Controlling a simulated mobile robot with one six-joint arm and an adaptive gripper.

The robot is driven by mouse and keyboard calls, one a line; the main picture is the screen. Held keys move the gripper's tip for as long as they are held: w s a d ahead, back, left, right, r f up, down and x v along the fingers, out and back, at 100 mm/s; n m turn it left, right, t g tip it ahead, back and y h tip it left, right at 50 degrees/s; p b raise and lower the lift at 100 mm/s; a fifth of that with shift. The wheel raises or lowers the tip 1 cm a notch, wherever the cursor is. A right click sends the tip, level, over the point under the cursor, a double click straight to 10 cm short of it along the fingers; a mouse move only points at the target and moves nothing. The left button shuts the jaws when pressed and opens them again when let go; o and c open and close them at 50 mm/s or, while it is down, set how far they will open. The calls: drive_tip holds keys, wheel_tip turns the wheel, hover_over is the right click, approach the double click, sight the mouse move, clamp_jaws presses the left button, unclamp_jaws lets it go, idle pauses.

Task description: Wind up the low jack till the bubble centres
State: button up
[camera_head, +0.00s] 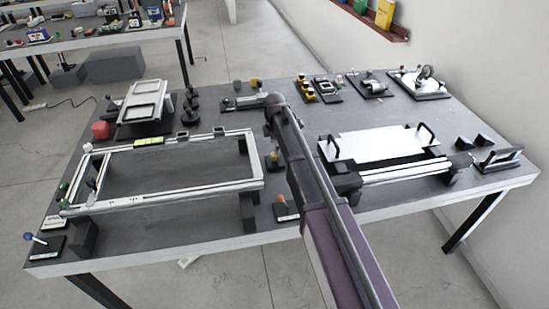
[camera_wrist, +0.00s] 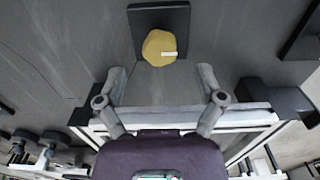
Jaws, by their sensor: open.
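A pale rectangular frame (camera_head: 185,197) stands on dark blocks at the left of the table. A yellow-green bubble vial (camera_head: 148,141) lies on its far rail; the bubble is too small to read. Small coloured knobs stand around the frame, including a green one (camera_head: 63,189) at its left end. I cannot tell which jack is low. In the wrist view, a yellow knob (camera_wrist: 160,46) with a pale mark sits on a black base (camera_wrist: 173,16). My gripper (camera_wrist: 161,72) is open and empty, its fingertips apart on either side below the knob. In the head view my arm hides the gripper.
A pale plate with black handles (camera_head: 378,144) and rails stand right of my arm. Fixtures (camera_head: 425,82) line the back, and a stack of dark discs (camera_head: 191,103) stands behind the frame. A blue knob (camera_head: 28,236) stands at the front left corner.

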drive_tip(key=shift+f+b, duration=1.5)
drive_tip(key=shift+f, duration=0.3)
drive_tip(key=c, duration=1.1)
